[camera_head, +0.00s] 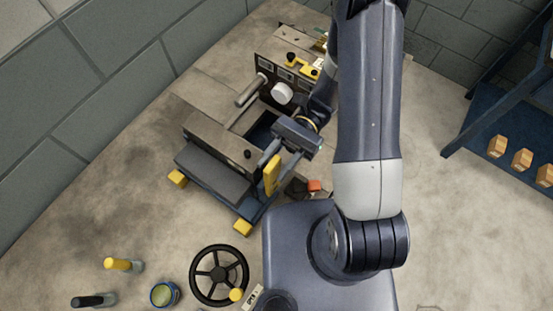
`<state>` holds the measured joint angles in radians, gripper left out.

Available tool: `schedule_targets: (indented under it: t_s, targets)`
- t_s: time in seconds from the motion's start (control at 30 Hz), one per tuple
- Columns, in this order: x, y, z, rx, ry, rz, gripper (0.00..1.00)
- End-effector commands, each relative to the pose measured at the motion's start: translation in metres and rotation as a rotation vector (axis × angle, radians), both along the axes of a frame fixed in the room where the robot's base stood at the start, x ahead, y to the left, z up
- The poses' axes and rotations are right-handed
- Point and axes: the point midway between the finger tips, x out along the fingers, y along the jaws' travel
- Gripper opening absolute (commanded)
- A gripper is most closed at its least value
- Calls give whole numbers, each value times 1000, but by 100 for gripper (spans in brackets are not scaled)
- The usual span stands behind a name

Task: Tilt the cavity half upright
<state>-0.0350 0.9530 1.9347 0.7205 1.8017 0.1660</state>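A two-part grey mould stands on the floor left of my arm. Its front block (205,127) lies low on a dark blue base with yellow feet. A back block (292,74) with a yellow handle (302,65) stands behind it. I cannot tell for sure which part is the cavity half. My gripper (271,160) points down-left at the front block's right end, beside an upright yellow bar (271,175). The fingertips look close to the bar; whether they are shut on it is unclear. My arm hides part of the back block's right side.
A blue rack (510,125) with wooden blocks stands right. Block walls close the back and left; floor right of my arm is clear.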

Motion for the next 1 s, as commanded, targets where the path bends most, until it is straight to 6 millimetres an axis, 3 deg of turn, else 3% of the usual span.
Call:
schedule_targets:
  t_s: [0.27, 0.73, 1.0]
  targets:
    - [0, 0, 12, 1, -4, 0, 36]
    - [1, 0, 81, 1, -5, -1, 36]
    - [1, 0, 99, 0, 0, 0, 36]
